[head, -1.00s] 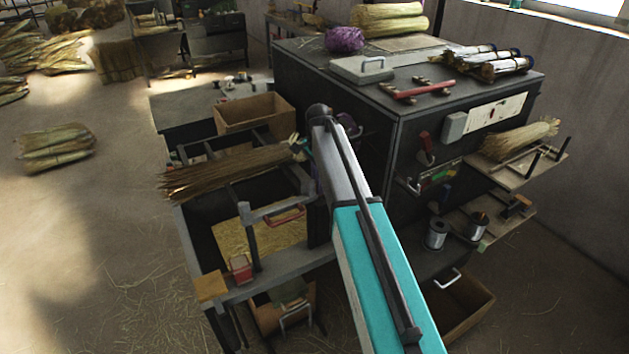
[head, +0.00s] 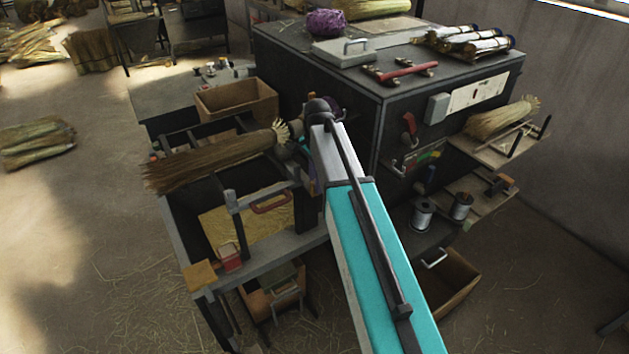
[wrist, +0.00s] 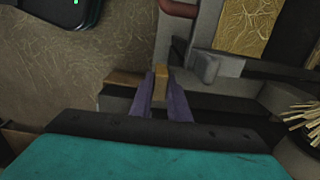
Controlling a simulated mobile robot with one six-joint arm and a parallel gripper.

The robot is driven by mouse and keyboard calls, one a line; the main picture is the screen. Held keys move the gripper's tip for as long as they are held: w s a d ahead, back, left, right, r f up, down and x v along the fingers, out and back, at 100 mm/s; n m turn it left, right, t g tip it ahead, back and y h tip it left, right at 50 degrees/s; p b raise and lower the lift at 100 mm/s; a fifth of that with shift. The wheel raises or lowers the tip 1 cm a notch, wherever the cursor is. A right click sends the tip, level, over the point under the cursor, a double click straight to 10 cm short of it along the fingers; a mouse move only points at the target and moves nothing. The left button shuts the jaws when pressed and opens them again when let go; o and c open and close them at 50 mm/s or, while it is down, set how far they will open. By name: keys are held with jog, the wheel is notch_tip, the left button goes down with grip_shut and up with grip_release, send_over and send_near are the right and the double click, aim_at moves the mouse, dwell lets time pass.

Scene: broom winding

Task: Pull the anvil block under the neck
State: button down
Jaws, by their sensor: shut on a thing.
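My gripper (wrist: 160,96) has two purple fingers, shut on a small tan block that I take to be the anvil block (wrist: 160,82) in the wrist view. In the head view my own arm largely hides the gripper and block. Pale straw ends (wrist: 303,117) show at the right of the wrist view, apart from the held block. Which part is the neck is unclear.
The bench frame (head: 283,238) has a grey bracket with a red handle (head: 270,203), a red block (head: 230,259) and a wooden block (head: 200,274). A large dark cabinet (head: 350,120) stands right.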

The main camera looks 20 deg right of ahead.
jog(key=shift+s+d+f, duration=0.1)
jog(key=shift+s, duration=0.1)
jog(key=c, duration=1.7)
grip_release()
jog(key=shift+s, duration=0.1)
jog(key=shift+r, duration=0.2)
jog(key=shift+r, duration=0.7)
jog(key=shift+r+b, duration=1.55)
jog(key=shift+r, duration=4.5)
